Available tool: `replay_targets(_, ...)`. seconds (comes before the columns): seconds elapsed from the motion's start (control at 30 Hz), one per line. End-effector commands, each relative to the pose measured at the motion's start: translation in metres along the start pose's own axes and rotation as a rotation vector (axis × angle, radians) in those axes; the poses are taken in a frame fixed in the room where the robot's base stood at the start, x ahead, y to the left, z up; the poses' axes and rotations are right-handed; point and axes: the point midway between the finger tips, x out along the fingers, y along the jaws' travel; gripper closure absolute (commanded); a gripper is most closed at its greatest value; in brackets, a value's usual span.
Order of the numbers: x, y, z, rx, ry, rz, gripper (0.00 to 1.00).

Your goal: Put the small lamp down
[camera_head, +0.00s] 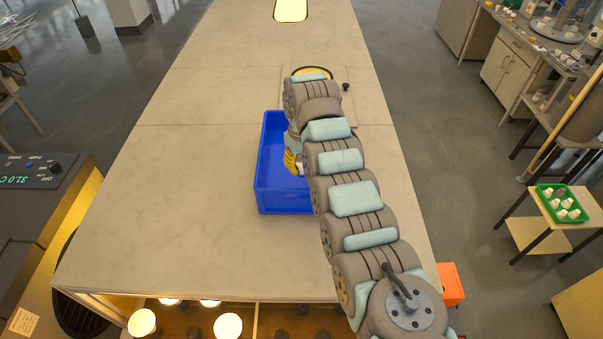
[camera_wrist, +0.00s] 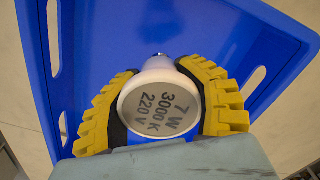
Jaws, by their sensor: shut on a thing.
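The small lamp (camera_wrist: 162,103) is in the wrist view, a white bulb marked "7 W 3000 K 220 V" with a metal tip pointing away from the camera. My gripper (camera_wrist: 165,92) has its yellow ridged fingers on both sides of the lamp and is shut on it. In the head view my gripper (camera_head: 293,162) is over the blue crate (camera_head: 285,200), partly hidden by my arm. The blue crate's inside (camera_wrist: 120,30) fills much of the wrist view behind the lamp. I cannot tell how far the lamp is above the crate floor.
The crate stands on a long grey table (camera_head: 190,190) with free room to its left. A panel with a round yellow-lit opening (camera_head: 312,71) lies behind it. Lit bulbs (camera_head: 228,325) show below the table's front edge. A green tray (camera_head: 562,204) and an orange box (camera_head: 451,285) are at the right.

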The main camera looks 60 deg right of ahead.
Motion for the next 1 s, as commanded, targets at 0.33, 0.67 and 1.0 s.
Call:
replay_targets(0.33,0.013,0.0,-0.004,0.001,-0.001,0.0,0.96)
replay_targets(0.67,0.036,-0.002,-0.005,-0.002,0.001,0.0,0.96)
replay_targets(1.0,0.039,-0.002,-0.005,-0.001,0.002,0.001,0.54)
